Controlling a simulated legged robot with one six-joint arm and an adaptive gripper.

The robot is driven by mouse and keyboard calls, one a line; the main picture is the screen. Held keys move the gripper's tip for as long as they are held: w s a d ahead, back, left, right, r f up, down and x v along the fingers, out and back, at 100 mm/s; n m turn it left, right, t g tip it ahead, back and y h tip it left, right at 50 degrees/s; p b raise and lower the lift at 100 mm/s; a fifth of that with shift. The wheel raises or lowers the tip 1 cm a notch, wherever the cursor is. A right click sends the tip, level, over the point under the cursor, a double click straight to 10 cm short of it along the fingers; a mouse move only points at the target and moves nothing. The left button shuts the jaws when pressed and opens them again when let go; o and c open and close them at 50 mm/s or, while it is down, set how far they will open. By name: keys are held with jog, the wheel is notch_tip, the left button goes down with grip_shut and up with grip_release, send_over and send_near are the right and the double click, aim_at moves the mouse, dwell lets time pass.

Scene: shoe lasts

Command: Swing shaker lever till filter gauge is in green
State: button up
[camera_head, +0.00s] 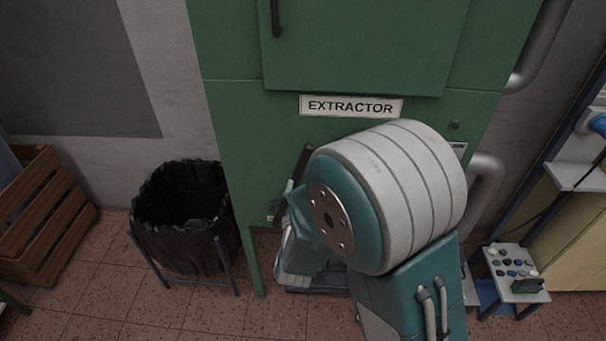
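The green extractor cabinet (240,130) stands straight ahead, with an "EXTRACTOR" label (351,106) on its front. A dark slanted bar (305,160), possibly the shaker lever, shows just left of my arm's large joint. Its lower part is hidden or merges with my arm. I cannot make out a filter gauge; my arm covers much of the lower front. My arm reaches toward the cabinet's lower left. Its far end is small and partly hidden, so I cannot make out the fingers or whether they touch the bar.
A bin with a black liner (185,215) stands on a metal frame left of the cabinet. A wooden crate (42,215) is at the far left. At right are grey pipes (484,185) and a small stand with coloured knobs (512,268). Tiled floor is open in front of the bin.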

jog(key=shift+s, duration=1.05)
jog(key=w, duration=0.4)
jog(key=w+r, duration=0.1)
jog(key=w, duration=0.3)
jog(key=w+r, duration=0.1)
jog(key=w, duration=0.3)
jog(key=shift+w+d, duration=0.15)
jog(key=shift+c, duration=0.3)
grip_shut()
